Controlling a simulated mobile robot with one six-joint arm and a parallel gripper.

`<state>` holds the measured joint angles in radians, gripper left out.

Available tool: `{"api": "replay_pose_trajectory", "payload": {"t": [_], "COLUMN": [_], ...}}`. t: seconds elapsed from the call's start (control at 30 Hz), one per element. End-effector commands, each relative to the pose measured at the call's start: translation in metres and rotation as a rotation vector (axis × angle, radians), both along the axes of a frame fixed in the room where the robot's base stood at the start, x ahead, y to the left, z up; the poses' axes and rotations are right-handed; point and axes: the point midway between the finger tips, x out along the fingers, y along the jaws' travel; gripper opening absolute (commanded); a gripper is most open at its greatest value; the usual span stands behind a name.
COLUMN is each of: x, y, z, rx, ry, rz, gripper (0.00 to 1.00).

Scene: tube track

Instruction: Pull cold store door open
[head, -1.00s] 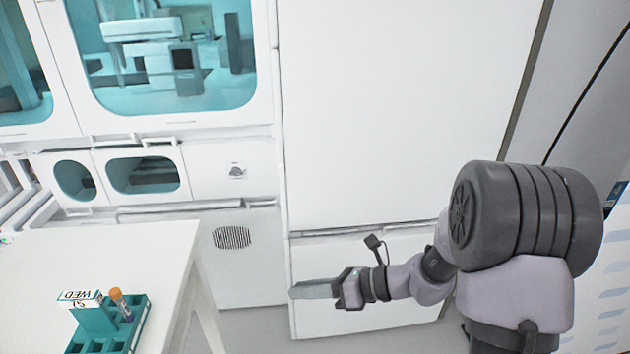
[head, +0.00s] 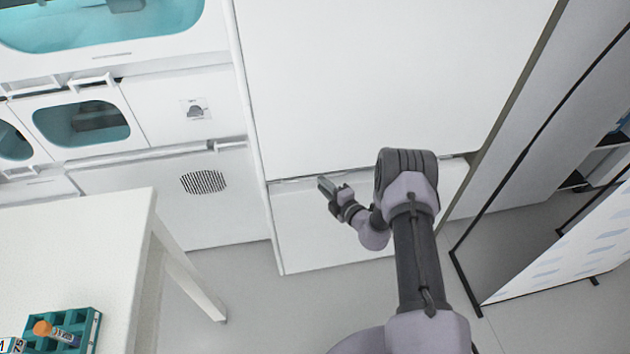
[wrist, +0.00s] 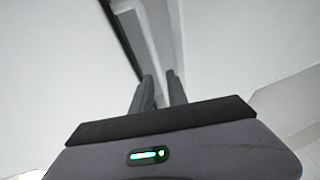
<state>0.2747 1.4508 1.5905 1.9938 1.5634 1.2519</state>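The cold store door appears to be the large plain white upper panel (head: 350,80) in the head view. Its lower edge meets a dark seam above a white lower panel (head: 320,225). My gripper (head: 323,184) is just below that seam, toward the left end of the lower panel. In the wrist view, the two fingers of my gripper (wrist: 161,85) stand apart with nothing visible between them. They point along a dark gap and grey strip (wrist: 168,40) beside a white panel. I cannot tell whether the fingers touch the door. No handle is clearly visible.
A white table (head: 75,240) stands at the left, with a green tube rack (head: 88,325) on it. White cabinets with teal windows (head: 82,122) line the left wall. A panel on a dark frame (head: 560,235) stands at the right. Grey floor (head: 265,310) is clear between table and arm.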

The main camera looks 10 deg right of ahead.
Motion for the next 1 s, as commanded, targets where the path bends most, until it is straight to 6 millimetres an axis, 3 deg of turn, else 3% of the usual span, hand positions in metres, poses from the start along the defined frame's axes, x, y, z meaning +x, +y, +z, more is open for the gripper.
{"api": "replay_pose_trajectory", "payload": {"t": [0.13, 0.33, 0.67, 0.77, 1.0], "x": [0.026, 0.046, 0.049, 0.049, 0.049], "y": [0.012, 0.02, 0.021, 0.021, 0.021], "z": [-0.008, -0.01, -0.009, -0.009, -0.009], "rx": [-0.001, -0.001, -0.001, -0.001, -0.002], "ry": [-0.002, -0.002, 0.001, 0.001, 0.0], "rz": [0.003, 0.001, 0.001, 0.001, 0.001], "gripper": [0.19, 0.19, 0.19, 0.0, 0.0]}}
